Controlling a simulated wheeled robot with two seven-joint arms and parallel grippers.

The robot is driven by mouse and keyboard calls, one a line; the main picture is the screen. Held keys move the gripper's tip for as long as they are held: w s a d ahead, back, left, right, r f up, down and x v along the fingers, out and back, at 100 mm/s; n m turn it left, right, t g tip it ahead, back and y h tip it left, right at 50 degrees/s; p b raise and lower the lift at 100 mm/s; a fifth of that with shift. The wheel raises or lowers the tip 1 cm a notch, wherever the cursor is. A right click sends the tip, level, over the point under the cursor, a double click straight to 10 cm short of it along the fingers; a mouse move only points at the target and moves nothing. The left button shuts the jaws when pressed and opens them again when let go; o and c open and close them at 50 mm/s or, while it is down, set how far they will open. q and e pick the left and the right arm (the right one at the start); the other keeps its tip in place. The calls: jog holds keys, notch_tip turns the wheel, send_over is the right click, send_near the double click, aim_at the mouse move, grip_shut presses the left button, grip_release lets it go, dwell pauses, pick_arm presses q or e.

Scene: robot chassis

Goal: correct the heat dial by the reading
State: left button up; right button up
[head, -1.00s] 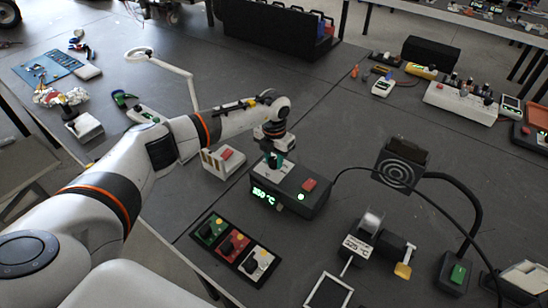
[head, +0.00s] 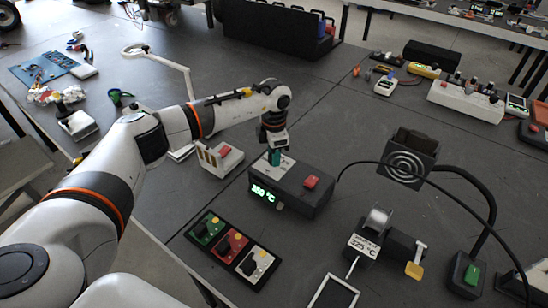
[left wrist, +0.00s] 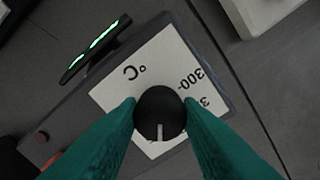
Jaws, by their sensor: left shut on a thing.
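The heat controller (head: 310,196) is a dark box with a green lit display (head: 263,194) that seems to read 350 °C. My left gripper (head: 275,158) points down at the pale scale plate on its left part. In the left wrist view, the teal fingers (left wrist: 165,118) are shut on the round black dial (left wrist: 160,105), one on each side. The dial's white pointer line (left wrist: 159,132) points toward the picture's bottom. The plate (left wrist: 150,72) shows 300 and a partly hidden number. My right gripper is out of view.
A red button (head: 312,182) sits on the controller's top. A panel with green, red and white switches (head: 233,245) lies in front. A slotted white block (head: 220,160) stands to the left. A ringed dark plate (head: 404,166) and cables are on the right.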

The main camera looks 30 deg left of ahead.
pick_arm(q)
jog(key=shift+m+b, duration=0.3)
jog(key=shift+m, duration=0.3)
jog(key=o, duration=1)
jog(key=shift+r, duration=0.1)
notch_tip(320, 180, up, 12)
jog(key=shift+f+b, duration=0.1)
jog(key=shift+b, duration=0.95)
